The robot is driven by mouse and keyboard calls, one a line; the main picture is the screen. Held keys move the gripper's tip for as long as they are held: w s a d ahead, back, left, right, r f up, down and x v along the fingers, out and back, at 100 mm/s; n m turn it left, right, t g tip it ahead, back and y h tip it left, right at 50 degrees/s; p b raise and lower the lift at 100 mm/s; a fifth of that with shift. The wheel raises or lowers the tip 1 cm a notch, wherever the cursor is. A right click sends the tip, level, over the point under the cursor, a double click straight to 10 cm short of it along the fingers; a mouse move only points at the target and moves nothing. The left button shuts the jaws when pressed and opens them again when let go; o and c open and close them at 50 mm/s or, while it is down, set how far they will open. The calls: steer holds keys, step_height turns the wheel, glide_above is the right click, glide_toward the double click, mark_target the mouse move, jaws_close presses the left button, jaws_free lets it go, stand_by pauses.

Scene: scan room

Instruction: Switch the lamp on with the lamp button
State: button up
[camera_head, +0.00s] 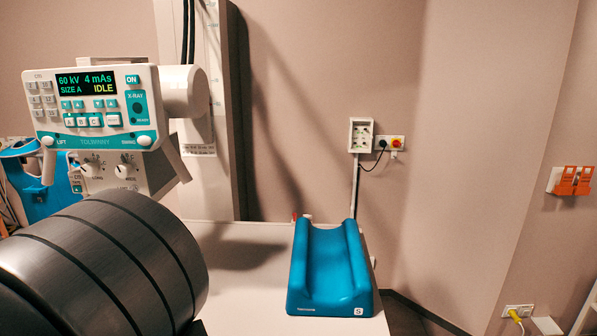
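A white control panel (94,106) with teal trim faces me at the upper left. Its display (85,84) reads 60 kV, 4 mAs, SIZE A and IDLE. Several small buttons sit around the display, among them a teal ON button (132,79) and a white button (113,120) right of the A, B, C keys. I cannot read which one is the lamp button. Below hangs a grey box (110,172) with two round white knobs and a small teal button (76,188). No lit patch from a lamp stands out on the table.
A white table (240,300) carries a blue trough-shaped cushion (329,275). A tall column (214,160) stands behind the panel. Wall sockets (361,135) with a red-and-yellow switch (397,143) and an orange wall holder (573,181) are on the right.

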jaws_close()
stand_by(1.4)
